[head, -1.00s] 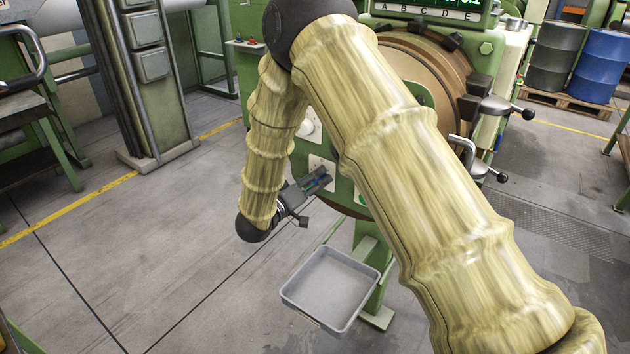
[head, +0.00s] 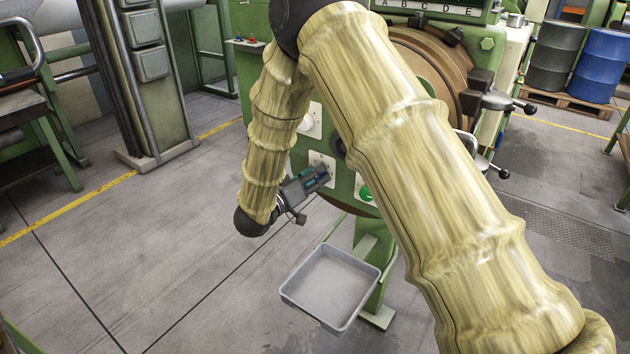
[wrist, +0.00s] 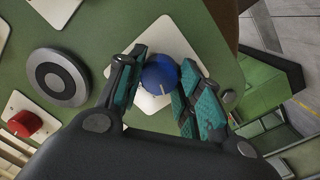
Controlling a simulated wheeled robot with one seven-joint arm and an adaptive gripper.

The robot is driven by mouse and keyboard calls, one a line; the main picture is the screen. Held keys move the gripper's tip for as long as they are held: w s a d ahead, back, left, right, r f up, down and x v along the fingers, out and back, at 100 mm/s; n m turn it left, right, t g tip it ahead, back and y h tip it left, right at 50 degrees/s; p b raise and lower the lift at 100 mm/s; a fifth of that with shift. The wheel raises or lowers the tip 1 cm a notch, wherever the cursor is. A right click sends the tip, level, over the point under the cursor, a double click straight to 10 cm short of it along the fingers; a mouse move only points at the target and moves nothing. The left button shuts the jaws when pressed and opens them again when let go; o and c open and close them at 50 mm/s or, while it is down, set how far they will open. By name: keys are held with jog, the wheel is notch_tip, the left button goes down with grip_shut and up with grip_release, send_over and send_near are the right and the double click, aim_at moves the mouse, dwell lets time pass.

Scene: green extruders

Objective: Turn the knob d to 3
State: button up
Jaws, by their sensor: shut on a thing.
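In the wrist view a blue knob (wrist: 160,75) with a pale pointer line sits on a white square plate (wrist: 152,103) on the green machine panel (wrist: 105,25). My gripper (wrist: 163,62) has its teal-padded fingers on either side of the knob, shut on it. The pointer line faces the lower edge of the picture. No letter or number around the knob can be read. In the head view my gripper (head: 327,172) is at the front panel, by a white plate (head: 318,158); the knob itself is hidden there.
A round grey-and-black part (wrist: 57,77) and a red knob (wrist: 25,124) are to the left in the wrist view. In the head view, a grey tray (head: 330,285) is below my gripper, and a green button (head: 365,193) is to its right. Floor is clear at left.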

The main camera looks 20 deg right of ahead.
jog(key=shift+m+t+y+b, duration=0.15)
jog(key=shift+m+y+b, duration=0.2)
jog(key=shift+m+b, duration=2.5)
jog(key=shift+m+t+y+b, duration=0.15)
jog(key=shift+m+y+b, duration=0.2)
jog(key=shift+m+b, duration=2.45)
jog(key=shift+m+p, duration=0.35)
jog(key=shift+m, duration=0.3)
jog(key=o, duration=1)
jog(key=shift+o, duration=0.2)
jog(key=shift+r, duration=0.1)
jog(key=v, duration=1.2)
